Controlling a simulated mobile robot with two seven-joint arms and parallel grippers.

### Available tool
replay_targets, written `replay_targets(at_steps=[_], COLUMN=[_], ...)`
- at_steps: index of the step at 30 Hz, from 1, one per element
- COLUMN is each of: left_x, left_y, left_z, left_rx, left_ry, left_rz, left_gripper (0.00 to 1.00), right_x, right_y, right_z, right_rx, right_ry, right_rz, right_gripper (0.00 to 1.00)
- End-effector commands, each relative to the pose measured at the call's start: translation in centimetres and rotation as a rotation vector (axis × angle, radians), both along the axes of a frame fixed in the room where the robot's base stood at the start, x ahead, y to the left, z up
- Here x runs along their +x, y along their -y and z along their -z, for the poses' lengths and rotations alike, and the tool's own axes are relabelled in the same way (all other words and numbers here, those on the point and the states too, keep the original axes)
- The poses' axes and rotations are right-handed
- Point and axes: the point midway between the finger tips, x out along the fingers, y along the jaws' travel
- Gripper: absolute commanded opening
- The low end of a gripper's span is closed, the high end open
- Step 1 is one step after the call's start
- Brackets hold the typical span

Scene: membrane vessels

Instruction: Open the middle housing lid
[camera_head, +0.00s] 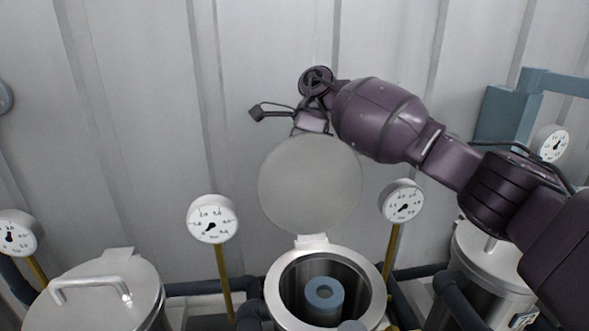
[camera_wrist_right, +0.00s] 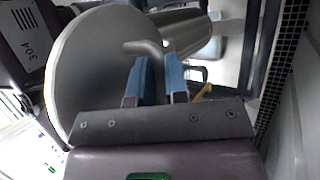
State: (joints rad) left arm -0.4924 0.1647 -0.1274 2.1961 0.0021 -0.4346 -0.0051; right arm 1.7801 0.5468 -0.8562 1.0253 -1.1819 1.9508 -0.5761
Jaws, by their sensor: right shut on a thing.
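The middle housing lid (camera_head: 310,185) is a round grey disc. It stands raised, nearly upright, behind the open mouth of the middle housing (camera_head: 280,291), joined at a hinge (camera_head: 311,241) at the rear rim. Inside the housing a blue-grey ring-ended cylinder (camera_head: 324,292) shows. My right gripper is behind the lid in the head view, its fingers hidden there. In the right wrist view its blue fingers (camera_wrist_right: 157,66) are shut on the lid's bent bar handle (camera_wrist_right: 146,47), with the lid (camera_wrist_right: 85,75) beside them. My left gripper is not in view.
A shut housing lid with a handle (camera_head: 101,290) is at the left, and another housing (camera_head: 490,265) at the right. Gauges on yellow stems (camera_head: 212,219) (camera_head: 402,201) flank the middle housing. A corrugated wall (camera_head: 150,130) stands close behind the lid and arm.

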Motion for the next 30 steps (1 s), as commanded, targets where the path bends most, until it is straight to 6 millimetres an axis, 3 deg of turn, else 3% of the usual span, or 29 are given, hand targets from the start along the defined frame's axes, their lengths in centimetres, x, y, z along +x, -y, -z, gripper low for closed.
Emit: replay_targets(at_steps=[1, 3, 4, 9, 20, 30], left_x=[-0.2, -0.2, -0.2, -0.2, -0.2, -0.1], left_y=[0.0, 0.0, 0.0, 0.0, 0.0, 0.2], left_z=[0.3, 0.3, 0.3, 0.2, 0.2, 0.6], left_rx=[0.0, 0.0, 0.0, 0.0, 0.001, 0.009], left_ry=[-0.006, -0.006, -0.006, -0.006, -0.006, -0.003], left_rz=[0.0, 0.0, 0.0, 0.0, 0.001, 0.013], left_gripper=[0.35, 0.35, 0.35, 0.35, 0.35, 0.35], right_x=[-0.1, -0.1, -0.1, -0.1, 0.3, 2.9], right_y=[0.0, 0.0, 0.0, 0.0, 0.2, 1.5], right_z=[1.2, 1.2, 1.2, 0.9, 0.0, -3.1], right_rx=[-0.01, -0.01, -0.01, -0.008, -0.003, -0.006], right_ry=[-0.014, -0.014, -0.014, -0.01, -0.004, -0.004], right_rz=[-0.006, -0.006, -0.006, -0.003, 0.0, 0.001], right_gripper=[0.0, 0.0, 0.17, 0.4, 0.4, 0.4])
